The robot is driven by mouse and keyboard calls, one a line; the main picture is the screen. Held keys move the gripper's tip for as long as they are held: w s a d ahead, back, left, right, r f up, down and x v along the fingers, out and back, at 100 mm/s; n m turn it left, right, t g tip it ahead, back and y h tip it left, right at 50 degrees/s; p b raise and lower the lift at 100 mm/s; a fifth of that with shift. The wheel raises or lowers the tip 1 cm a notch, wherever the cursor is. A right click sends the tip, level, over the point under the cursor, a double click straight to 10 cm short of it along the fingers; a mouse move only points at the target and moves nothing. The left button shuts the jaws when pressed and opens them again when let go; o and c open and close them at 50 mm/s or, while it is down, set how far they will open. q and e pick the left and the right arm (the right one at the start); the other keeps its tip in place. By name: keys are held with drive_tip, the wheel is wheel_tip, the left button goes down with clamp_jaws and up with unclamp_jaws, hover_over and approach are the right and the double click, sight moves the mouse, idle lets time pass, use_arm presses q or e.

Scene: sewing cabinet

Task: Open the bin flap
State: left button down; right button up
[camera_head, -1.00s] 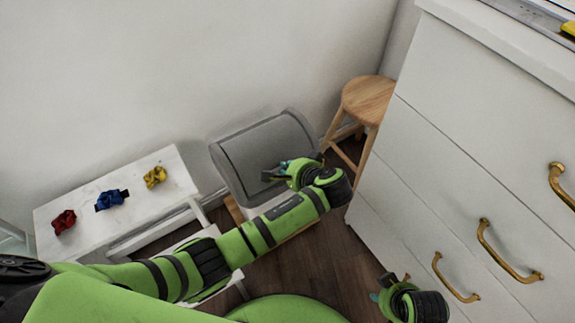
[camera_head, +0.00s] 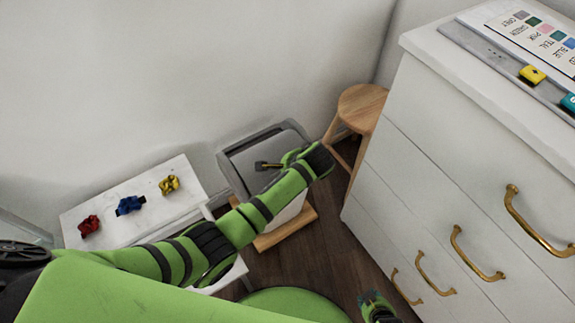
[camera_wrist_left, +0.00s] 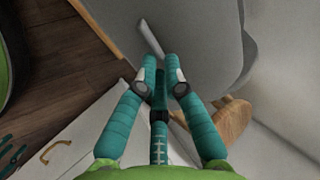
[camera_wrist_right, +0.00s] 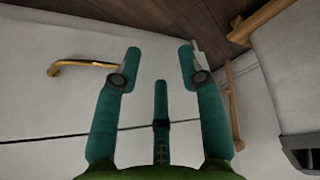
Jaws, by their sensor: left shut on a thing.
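The bin (camera_head: 285,217) has a white body and a grey rounded top, and stands by the wall in the head view. Its grey flap (camera_head: 250,153) sits below a darker rim and looks tilted; the exact angle is unclear. My left gripper (camera_head: 262,166) is at the flap. In the left wrist view its fingers (camera_wrist_left: 161,76) are close together at a thin pale bar (camera_wrist_left: 151,36) on the grey surface, shut on it. The bar's near end is hidden between the fingers. My right gripper (camera_wrist_right: 158,68) is open and empty in front of the white drawers.
A wooden stool (camera_head: 362,103) stands right of the bin. A white drawer cabinet (camera_head: 440,150) with brass handles fills the right side. Left of the bin, a white bench (camera_head: 100,210) carries red, blue and yellow scrunchies. Dark floor (camera_head: 312,250) shows between bin and cabinet.

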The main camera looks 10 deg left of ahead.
use_arm(q)
drive_tip(key=shift+w+r+p, duration=0.1)
drive_tip(key=shift+r+p, duration=0.35)
drive_tip(key=shift+r, duration=0.1)
drive_tip(key=r+g+h+p, duration=0.1)
drive_tip(key=p, duration=0.1)
drive_tip(key=w+a+r+g+h+p, duration=0.1)
drive_tip(key=p, duration=0.1)
drive_tip(key=r+g+h+p, duration=0.1)
drive_tip(key=r+p, duration=0.1)
drive_tip(key=shift+w+a+p, duration=0.25)
drive_tip(key=shift+w+p, duration=0.05)
drive_tip(key=shift+p, duration=0.1)
drive_tip(key=shift+w+a+r, duration=0.15)
drive_tip(key=shift+a+r, duration=0.05)
drive_tip(key=shift+r, duration=0.05)
drive_tip(key=shift+w+a+r+p, duration=0.1)
drive_tip(key=shift+w+p, duration=0.05)
drive_tip(key=shift+p, duration=0.2)
use_arm(e)
drive_tip(key=s+r+g, duration=0.2)
drive_tip(key=s, duration=0.7)
drive_tip(key=s+d+r+g, duration=0.1)
drive_tip(key=s+r+g, duration=0.1)
drive_tip(key=s, duration=0.7)
drive_tip(key=shift+d+h, duration=0.15)
drive_tip(key=shift+h, duration=0.15)
